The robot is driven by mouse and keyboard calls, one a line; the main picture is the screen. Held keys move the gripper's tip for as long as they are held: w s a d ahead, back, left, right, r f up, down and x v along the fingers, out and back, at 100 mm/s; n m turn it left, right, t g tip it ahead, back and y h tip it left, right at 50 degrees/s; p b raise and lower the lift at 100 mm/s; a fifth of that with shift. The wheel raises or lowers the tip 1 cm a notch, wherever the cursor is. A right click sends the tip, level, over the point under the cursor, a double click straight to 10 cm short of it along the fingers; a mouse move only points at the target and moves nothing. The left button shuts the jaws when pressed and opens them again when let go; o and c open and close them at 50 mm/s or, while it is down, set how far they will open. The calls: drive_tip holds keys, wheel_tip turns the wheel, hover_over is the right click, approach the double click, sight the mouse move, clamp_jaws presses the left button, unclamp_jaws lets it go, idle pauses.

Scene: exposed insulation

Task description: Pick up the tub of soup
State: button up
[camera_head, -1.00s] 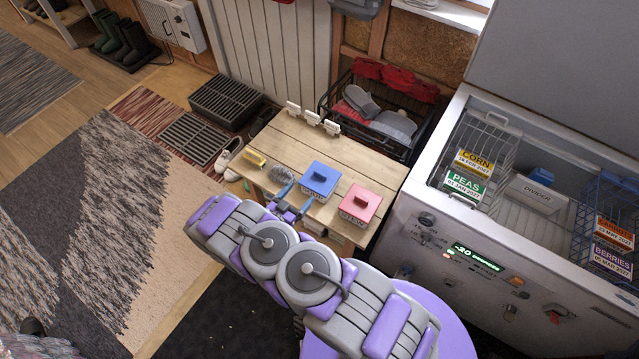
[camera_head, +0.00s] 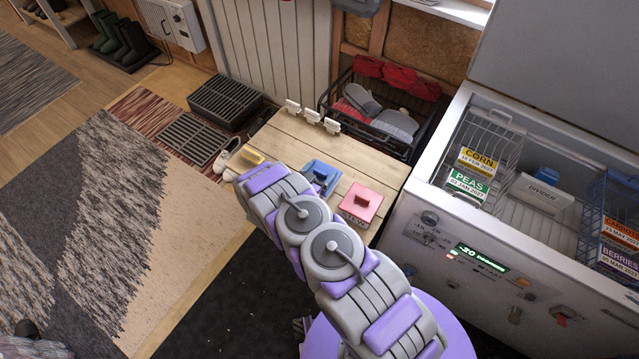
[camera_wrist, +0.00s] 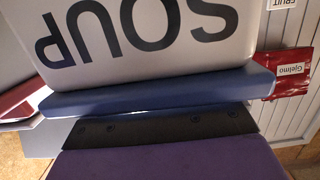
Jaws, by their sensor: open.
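The soup tub (camera_head: 322,174) stands on the wooden table and shows a blue lid with a raised handle. In the wrist view the tub (camera_wrist: 150,30) fills the top, pale, with "SOUP" in large upside-down letters. A blue band runs below its wall, seemingly the lid's edge. My gripper (camera_head: 314,183) is open at the near side of the blue lid, its fingers partly hidden by my arm. A dark strip and purple part of my gripper lie along the bottom of the wrist view. I cannot tell whether it touches the tub.
A pink-lidded tub (camera_head: 361,203) stands close to the right on the table (camera_head: 290,140). White clips (camera_head: 312,116) line the back edge. A basket of gloves (camera_head: 375,110) stands behind; an open freezer (camera_head: 470,235) is at right.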

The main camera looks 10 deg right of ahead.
drive_tip(key=shift+w+d, duration=0.4)
drive_tip(key=shift+d, duration=0.05)
drive_tip(key=shift+a, duration=0.1)
clamp_jaws()
idle(0.5)
